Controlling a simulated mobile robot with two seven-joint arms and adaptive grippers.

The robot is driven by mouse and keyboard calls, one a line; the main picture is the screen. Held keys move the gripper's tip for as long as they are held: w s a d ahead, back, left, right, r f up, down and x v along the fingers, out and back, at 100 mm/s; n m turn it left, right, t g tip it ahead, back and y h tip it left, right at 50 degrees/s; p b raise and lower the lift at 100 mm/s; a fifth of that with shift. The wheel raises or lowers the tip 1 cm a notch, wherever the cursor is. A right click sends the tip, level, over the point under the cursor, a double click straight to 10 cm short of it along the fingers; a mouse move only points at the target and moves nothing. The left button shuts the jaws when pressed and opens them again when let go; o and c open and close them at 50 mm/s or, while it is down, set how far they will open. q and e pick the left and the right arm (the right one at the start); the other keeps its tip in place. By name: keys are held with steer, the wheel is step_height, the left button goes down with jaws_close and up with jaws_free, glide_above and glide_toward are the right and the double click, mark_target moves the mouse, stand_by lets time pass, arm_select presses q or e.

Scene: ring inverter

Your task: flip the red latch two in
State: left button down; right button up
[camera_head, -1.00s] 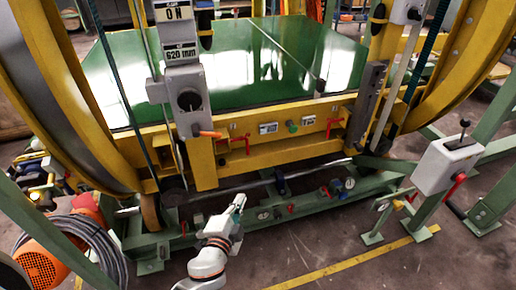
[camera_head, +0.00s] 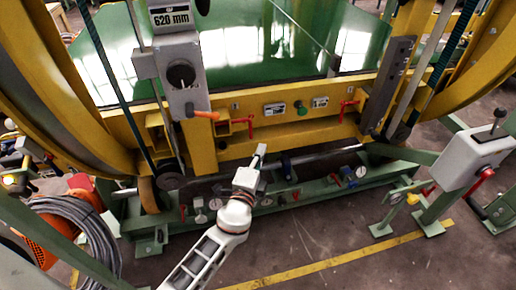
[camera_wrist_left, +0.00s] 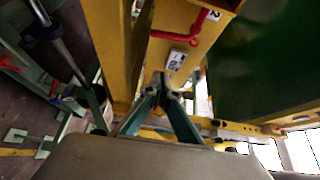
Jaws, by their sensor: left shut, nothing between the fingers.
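Two red latches sit on the yellow crossbeam. The left latch (camera_head: 243,123) is right of the grey control box. The right latch (camera_head: 347,105) is farther along the beam. In the left wrist view a red latch (camera_wrist_left: 187,32) shows at the top, by a small plate reading 2 (camera_wrist_left: 214,15); it appears to be the left one. My left gripper (camera_head: 262,150) is in front of the beam, lower than the left latch and apart from it. Its fingers (camera_wrist_left: 163,93) are shut and empty. My right gripper is not in view.
A green base with gauges (camera_head: 360,172) runs below the beam. A grey lever box (camera_head: 478,155) stands at right. Coiled cable (camera_head: 75,240) lies at left.

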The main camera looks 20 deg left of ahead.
arm_select(q)
steer(key=w+a, duration=0.4)
steer(key=w, duration=0.2)
steer(key=shift+w, duration=0.25)
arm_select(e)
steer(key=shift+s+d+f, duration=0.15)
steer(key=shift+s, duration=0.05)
arm_select(q)
steer(key=shift+a, duration=0.15)
steer(key=s+a, duration=0.2)
steer(key=a, duration=0.1)
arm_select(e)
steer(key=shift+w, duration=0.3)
